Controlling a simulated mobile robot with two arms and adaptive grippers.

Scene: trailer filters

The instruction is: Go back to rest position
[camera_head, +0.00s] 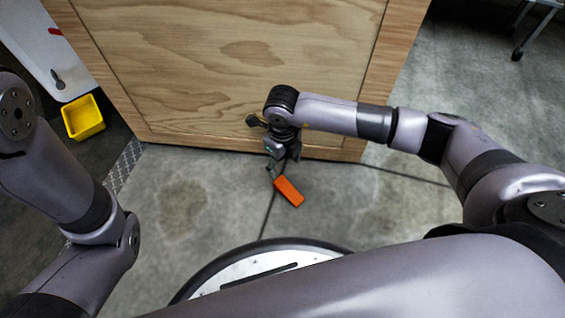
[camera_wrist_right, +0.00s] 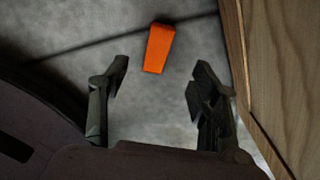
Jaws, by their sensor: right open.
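My right gripper (camera_head: 281,163) hangs from the right arm in front of the wooden panel in the head view. In the right wrist view the right gripper (camera_wrist_right: 158,80) has its two fingers wide apart with nothing between the tips. An orange block (camera_head: 289,191) shows just beyond the fingertips in the head view. The orange block (camera_wrist_right: 159,48) also shows in the right wrist view, ahead of the fingers and apart from them, over the concrete floor. My left arm is at the left of the head view, but its gripper is out of view.
A large wooden panel (camera_head: 230,50) stands close behind the right gripper. A yellow bin (camera_head: 83,118) and a white surface (camera_head: 45,45) are at the left. A wheeled metal frame (camera_head: 535,22) stands at the top right. Grey concrete floor (camera_head: 400,205) is clear at the right.

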